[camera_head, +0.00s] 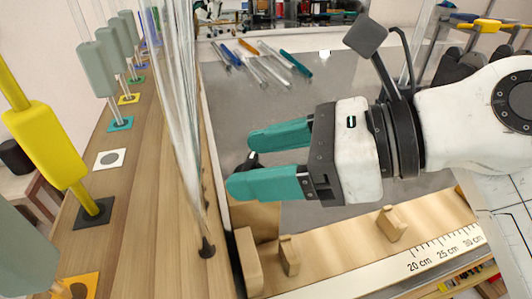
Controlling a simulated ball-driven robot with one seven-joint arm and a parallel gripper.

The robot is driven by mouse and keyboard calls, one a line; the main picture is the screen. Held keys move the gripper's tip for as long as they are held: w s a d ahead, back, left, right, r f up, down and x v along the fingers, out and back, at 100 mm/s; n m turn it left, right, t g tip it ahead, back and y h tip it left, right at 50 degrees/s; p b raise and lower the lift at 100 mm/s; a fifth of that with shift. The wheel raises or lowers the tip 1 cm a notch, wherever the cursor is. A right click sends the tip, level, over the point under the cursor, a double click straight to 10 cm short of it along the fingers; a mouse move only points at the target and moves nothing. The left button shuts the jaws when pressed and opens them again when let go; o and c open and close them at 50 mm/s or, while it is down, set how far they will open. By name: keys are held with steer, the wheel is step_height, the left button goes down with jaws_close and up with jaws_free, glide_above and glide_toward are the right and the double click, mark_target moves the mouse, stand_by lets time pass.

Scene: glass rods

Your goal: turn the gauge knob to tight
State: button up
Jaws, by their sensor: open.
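My gripper (242,163) reaches in from the right with two teal fingers, spread apart and pointing left. A small black knob-like part (251,161) shows in the gap near the fingertips; it may be the gauge knob. Whether either finger touches it I cannot tell. The lower finger hides what is beneath it, and a wooden block (256,219) shows just below that finger. No tight mark or knob setting can be read. A ruler strip (405,271) marked 20, 25 and 30 cm runs along the wooden rail at the lower right.
Clear glass rods (179,95) stand upright just left of the fingertips. Wooden pegs (391,223) stand on the rail. Grey-green and yellow handles (50,143) line the wooden bench at the left. Pens and rods (264,62) lie on the grey surface behind.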

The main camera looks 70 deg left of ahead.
steer(key=shift+c, duration=0.2)
steer(key=c, duration=1)
steer(key=shift+f+b, duration=0.1)
steer(key=shift+b, duration=0.25)
steer(key=shift+w+a+n+g+h+b, duration=0.1)
steer(key=shift+a+n+g+h+b, duration=0.1)
steer(key=shift+n+g+h+b, duration=0.5)
steer(key=shift+w+a+n+g+h+b, duration=0.15)
steer(key=shift+n+h+b, duration=0.25)
steer(key=shift+n+h, duration=0.75)
steer(key=shift+s+a+n+g+h+b, duration=0.1)
steer(key=shift+n+g+h+b, duration=0.2)
steer(key=shift+n+h, duration=0.85)
steer(key=shift+h, duration=0.3)
steer(key=o, duration=1)
steer(key=shift+o, duration=0.2)
